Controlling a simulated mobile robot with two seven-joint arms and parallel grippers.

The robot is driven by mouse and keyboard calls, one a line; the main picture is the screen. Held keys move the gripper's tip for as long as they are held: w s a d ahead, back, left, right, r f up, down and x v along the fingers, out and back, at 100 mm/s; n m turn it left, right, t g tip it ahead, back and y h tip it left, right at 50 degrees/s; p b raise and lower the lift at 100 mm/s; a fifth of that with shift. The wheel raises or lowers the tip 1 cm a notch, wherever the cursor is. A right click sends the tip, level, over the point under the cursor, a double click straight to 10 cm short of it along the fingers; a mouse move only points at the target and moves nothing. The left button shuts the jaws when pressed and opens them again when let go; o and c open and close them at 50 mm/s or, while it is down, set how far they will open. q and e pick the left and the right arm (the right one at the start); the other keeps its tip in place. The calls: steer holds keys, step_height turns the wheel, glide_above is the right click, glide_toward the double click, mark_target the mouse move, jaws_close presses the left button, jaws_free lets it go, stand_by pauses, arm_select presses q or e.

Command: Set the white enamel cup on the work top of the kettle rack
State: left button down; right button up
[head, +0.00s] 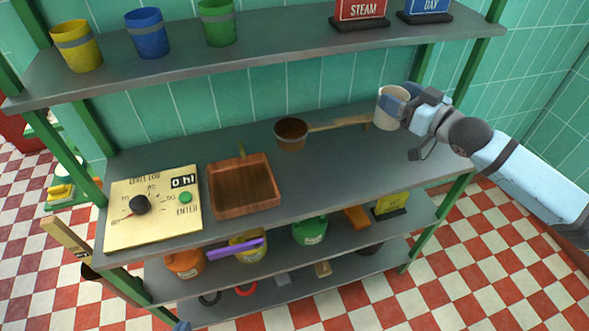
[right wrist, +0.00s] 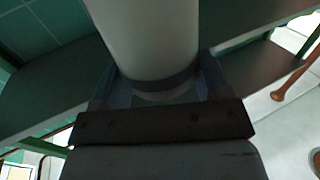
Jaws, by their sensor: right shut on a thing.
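The white enamel cup (head: 383,111) is at the right end of the work top (head: 335,165) of the kettle rack, beside the end of the ladle's handle. It looks upright; I cannot tell whether its base touches the work top. My right gripper (head: 405,100) is shut on the cup from the right. The right wrist view shows the pale cup (right wrist: 150,40) between my fingers (right wrist: 160,95). Of my left gripper, at most a small blue piece (head: 181,326) shows at the bottom edge; its jaws are hidden.
A long-handled copper ladle (head: 291,134), a wooden tray (head: 216,202) and a dial board (head: 155,222) occupy the work top. The upper shelf (head: 280,40) holds coloured cups and signs. Kettles (head: 310,231) stand below. The work top's front right is clear.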

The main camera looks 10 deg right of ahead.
steer(key=shift+w+d+r, duration=0.15)
steer(key=shift+d+r, duration=0.1)
steer(key=shift+d, duration=0.25)
steer(key=shift+w+d+r, duration=0.15)
steer(key=shift+d+r, duration=0.05)
steer(key=shift+d, duration=0.25)
glide_above(380, 177)
step_height(380, 177, down, 20)
steer(key=shift+f+b, duration=0.1)
steer(key=shift+b, duration=0.25)
steer(key=shift+f, duration=0.1)
steer(key=o, duration=1)
steer(key=shift+c, duration=0.2)
